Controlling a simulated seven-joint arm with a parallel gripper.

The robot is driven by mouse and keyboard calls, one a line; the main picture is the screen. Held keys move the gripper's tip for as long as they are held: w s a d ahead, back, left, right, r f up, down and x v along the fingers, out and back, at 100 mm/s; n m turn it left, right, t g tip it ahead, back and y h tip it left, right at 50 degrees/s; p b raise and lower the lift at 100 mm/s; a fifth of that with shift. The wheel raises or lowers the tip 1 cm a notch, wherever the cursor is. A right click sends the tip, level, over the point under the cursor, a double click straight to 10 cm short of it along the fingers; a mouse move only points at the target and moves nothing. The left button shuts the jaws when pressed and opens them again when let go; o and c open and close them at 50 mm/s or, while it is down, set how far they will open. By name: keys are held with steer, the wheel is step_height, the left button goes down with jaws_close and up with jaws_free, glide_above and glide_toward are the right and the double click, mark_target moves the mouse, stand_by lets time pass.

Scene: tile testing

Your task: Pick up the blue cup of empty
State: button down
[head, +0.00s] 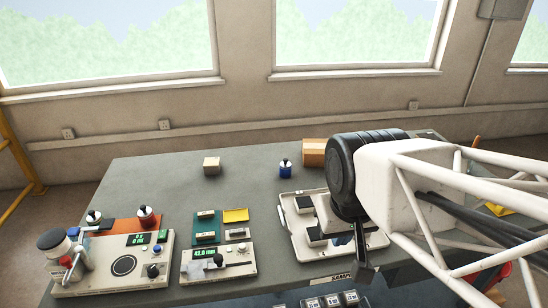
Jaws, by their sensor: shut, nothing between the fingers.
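A small blue cup (285,173) with a dark and pale top stands upright toward the back middle of the grey table. My gripper (364,272) is in the right half of the head view, near the table's front edge. It hangs over the right side of a white tray and is to the right of and nearer than the cup, well apart from it. The gripper is shut and holds nothing. My arm hides part of the tray and much of the table's right side.
A tan block (211,166) is left of the cup, and a brown box (314,153) is just right of it. The white tray (289,227) holds dark-topped pieces. Two instrument panels (80,282) (190,270) stand front left. The table between block and cup is clear.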

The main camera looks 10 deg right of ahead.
stand_by(0.3)
steer(key=c, duration=0.6)
jaws_free()
steer(key=shift+c, duration=0.2)
